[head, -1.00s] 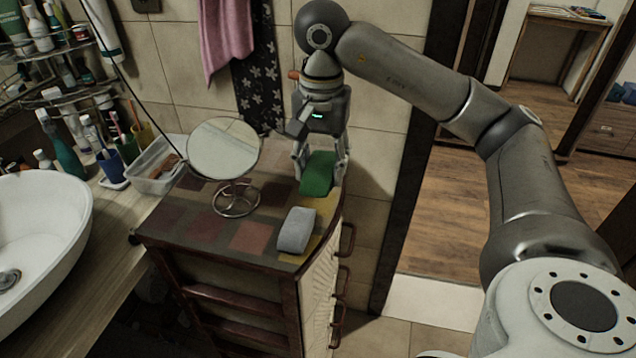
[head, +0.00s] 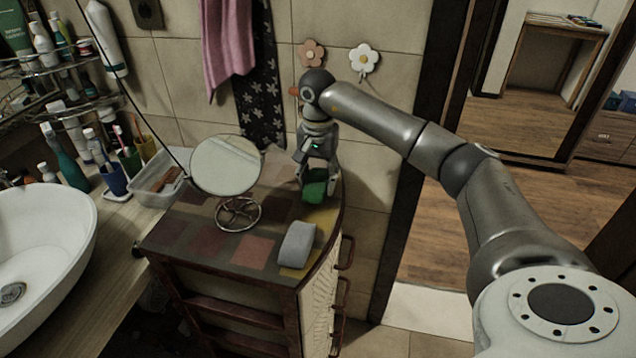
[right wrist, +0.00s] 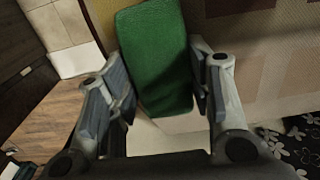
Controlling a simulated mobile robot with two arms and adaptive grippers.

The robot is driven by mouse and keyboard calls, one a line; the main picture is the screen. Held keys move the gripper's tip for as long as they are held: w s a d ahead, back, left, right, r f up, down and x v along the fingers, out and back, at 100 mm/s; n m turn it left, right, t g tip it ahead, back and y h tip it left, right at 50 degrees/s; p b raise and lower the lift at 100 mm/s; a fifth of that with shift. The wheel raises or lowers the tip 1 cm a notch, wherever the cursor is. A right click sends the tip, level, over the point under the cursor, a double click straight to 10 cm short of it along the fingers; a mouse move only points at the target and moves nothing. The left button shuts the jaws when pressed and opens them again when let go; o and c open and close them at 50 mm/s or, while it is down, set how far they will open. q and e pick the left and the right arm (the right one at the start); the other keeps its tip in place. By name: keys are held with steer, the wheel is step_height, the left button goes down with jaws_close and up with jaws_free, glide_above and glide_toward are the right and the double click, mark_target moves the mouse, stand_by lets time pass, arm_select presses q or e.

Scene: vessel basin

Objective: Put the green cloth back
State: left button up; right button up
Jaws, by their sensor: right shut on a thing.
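The green cloth (head: 314,192) is a small folded green pad over the back right corner of the cabinet top in the head view. My right gripper (head: 318,182) is shut on it, coming from above. In the right wrist view the green cloth (right wrist: 155,55) stands between the two fingers of the right gripper (right wrist: 161,85). Whether its underside touches the cabinet top cannot be told. My left gripper is not in view.
A grey folded cloth (head: 297,245) lies at the front right of the cabinet top (head: 200,255). A round mirror (head: 226,165) on a wire stand is left of my gripper. A clear bin (head: 158,185) and a basin (head: 45,235) are farther left. The tiled wall is close behind.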

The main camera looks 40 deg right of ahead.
mark_target(318, 179)
step_height(318, 179, down, 2)
steer(key=shift+p, duration=0.35)
steer(key=shift+f, duration=0.25)
steer(key=o, duration=0.9)
steer(key=shift+r, duration=0.1)
steer(key=shift+r, duration=0.45)
step_height(318, 179, up, 11)
steer(key=b, duration=0.2)
steer(key=shift+r+b, duration=0.15)
steer(key=shift+b, duration=0.15)
